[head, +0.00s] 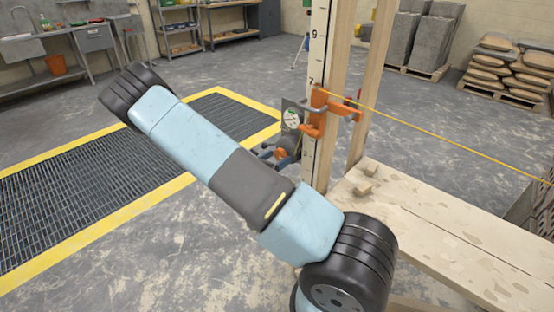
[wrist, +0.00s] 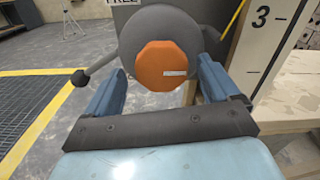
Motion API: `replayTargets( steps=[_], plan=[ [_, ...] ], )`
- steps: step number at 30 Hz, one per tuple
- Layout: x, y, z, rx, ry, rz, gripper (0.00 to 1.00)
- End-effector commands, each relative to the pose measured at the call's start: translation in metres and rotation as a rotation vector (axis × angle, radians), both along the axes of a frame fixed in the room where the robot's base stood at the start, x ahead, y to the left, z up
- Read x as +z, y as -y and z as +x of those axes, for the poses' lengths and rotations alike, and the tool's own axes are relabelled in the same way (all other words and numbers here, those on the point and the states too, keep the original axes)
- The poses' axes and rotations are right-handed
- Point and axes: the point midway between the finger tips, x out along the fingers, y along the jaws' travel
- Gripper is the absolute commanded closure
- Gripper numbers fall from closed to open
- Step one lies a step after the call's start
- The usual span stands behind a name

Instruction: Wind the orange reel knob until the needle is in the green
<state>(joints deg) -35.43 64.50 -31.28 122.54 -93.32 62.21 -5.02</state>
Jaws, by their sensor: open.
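The orange reel knob (wrist: 161,66) is an eight-sided disc with a small white label, at the middle of a dark grey reel (wrist: 133,44) with a crank handle on its left. In the head view the knob (head: 281,154) shows low beside the numbered board. Whether the fingertips reach the knob's depth is unclear.
The numbered white board (head: 319,60) stands close on the right, with an orange clamp (head: 316,113) and a yellow line (head: 440,140) running right. A wooden bench (head: 440,235) is at the lower right. A yellow-edged floor grating (head: 90,170) lies left.

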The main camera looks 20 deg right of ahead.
Motion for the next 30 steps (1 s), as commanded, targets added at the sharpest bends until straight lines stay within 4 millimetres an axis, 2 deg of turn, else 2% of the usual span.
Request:
replayTargets(
  steps=[3,20,21,30],
  plan=[
    [0.0,-0.0001,-0.0001,0.0,0.0,0.0,0.12],
    [0.0,-0.0005,0.0008,0.001,0.001,0.001,0.66],
    [0.0001,0.0056,0.0006,0.0,0.0,0.0,0.68],
    [0.0002,0.0011,0.0015,0.0,0.044,0.019,0.67]
  ],
)
